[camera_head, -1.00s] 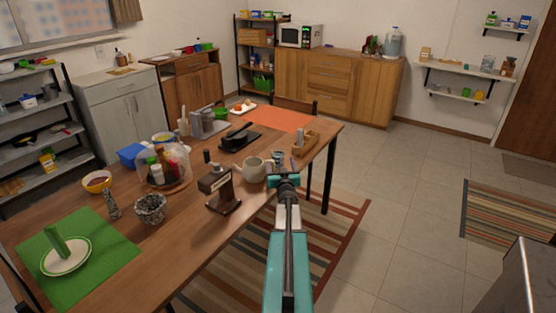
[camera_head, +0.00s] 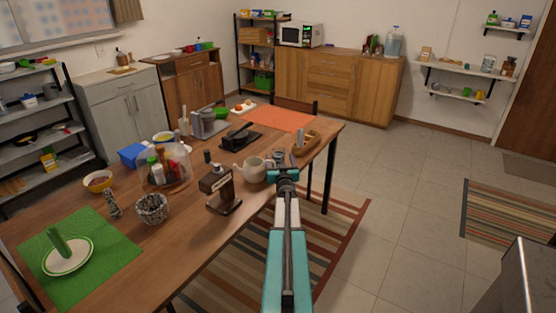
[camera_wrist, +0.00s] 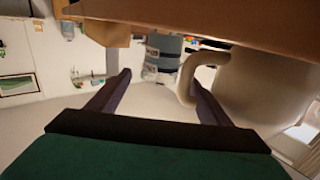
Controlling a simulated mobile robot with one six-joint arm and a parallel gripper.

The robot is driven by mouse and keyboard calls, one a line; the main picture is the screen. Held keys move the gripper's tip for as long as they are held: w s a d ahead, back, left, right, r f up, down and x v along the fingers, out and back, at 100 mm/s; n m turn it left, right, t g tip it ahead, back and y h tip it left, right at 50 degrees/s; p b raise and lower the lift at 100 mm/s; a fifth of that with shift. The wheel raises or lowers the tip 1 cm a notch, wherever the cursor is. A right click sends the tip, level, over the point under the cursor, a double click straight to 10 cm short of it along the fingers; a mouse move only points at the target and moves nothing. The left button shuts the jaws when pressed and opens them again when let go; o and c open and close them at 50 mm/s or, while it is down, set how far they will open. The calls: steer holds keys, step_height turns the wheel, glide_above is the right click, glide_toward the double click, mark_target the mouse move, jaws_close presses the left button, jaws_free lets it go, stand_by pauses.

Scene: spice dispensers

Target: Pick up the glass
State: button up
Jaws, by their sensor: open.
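The glass seems to be the small grey-blue cylinder (camera_head: 278,157) at the right edge of the dining table, just beyond my gripper (camera_head: 284,173) and partly hidden by it. In the wrist view, which looks upside down, a clear and bluish cylinder (camera_wrist: 163,55) shows between and beyond my two spread fingers (camera_wrist: 156,95). My gripper is open, with nothing seen held between the fingers. I cannot tell the exact gap to the glass.
A cream teapot (camera_head: 254,170) stands left of the glass; its handle (camera_wrist: 186,80) is close to the right finger in the wrist view. A wooden holder (camera_head: 306,143) stands behind, right. A dark wooden grinder (camera_head: 222,190) stands front left.

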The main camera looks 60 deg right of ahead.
mark_target(279, 156)
steer(key=shift+p+x, duration=0.4)
steer(key=shift+x, duration=1.5)
steer(key=c, duration=1.4)
